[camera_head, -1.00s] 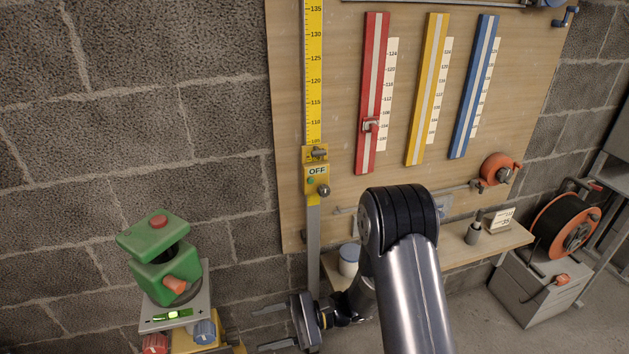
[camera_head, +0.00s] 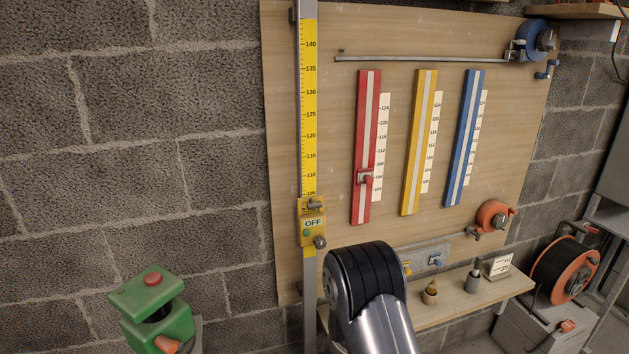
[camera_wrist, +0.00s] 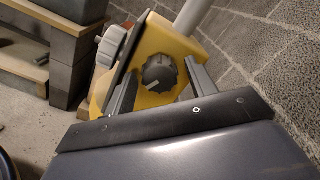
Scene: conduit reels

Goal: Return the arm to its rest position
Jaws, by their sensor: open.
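My gripper (camera_wrist: 160,68) shows in the wrist view with its two grey fingers spread apart. A dark round knob (camera_wrist: 158,74) on a yellow housing (camera_wrist: 182,47) appears between the fingers. I see a gap around the knob, and nothing is gripped. In the head view my arm (camera_head: 368,290) rises from the bottom edge, with its dark ribbed joint in front of the shelf. The gripper itself is outside the head view.
A wooden board (camera_head: 340,120) carries red, yellow and blue strips. A green device (camera_head: 153,310) is lower left; a shelf (camera_head: 455,300) and cable reel (camera_head: 565,270) are right.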

